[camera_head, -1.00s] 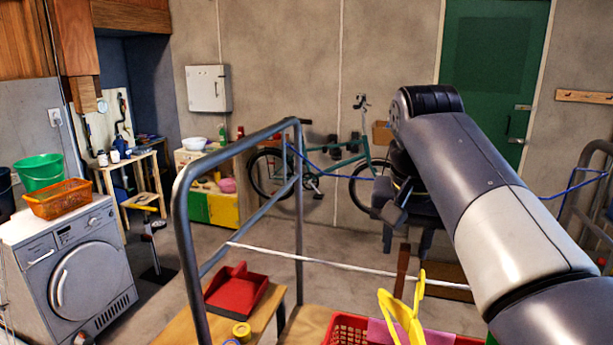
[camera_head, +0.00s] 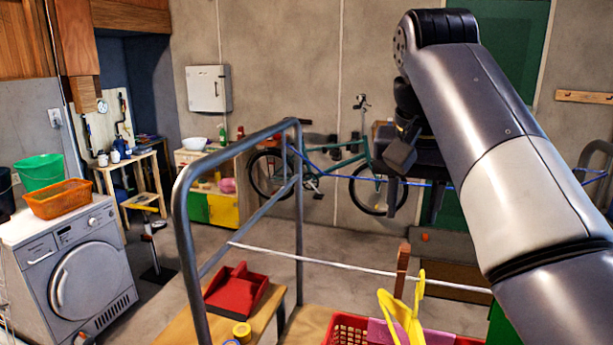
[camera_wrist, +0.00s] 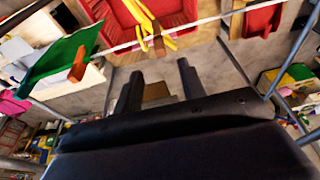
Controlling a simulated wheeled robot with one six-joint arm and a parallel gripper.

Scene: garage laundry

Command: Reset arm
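My gripper (camera_head: 412,200) is raised at the end of my arm, in front of the bicycle and the green door. In the wrist view my gripper (camera_wrist: 160,85) has its two dark fingers apart, with nothing held between them. Past the fingertips, the white line (camera_wrist: 200,25) crosses the view, well apart from them. My forearm hides part of the green door and wall in the head view.
A white line (camera_head: 340,267) carrying a brown peg (camera_head: 402,270) spans the front. A yellow hanger (camera_head: 407,318) and red basket (camera_head: 343,330) are below. A metal rail (camera_head: 182,240) stands left of centre. A green cloth (camera_wrist: 62,65) hangs left in the wrist view.

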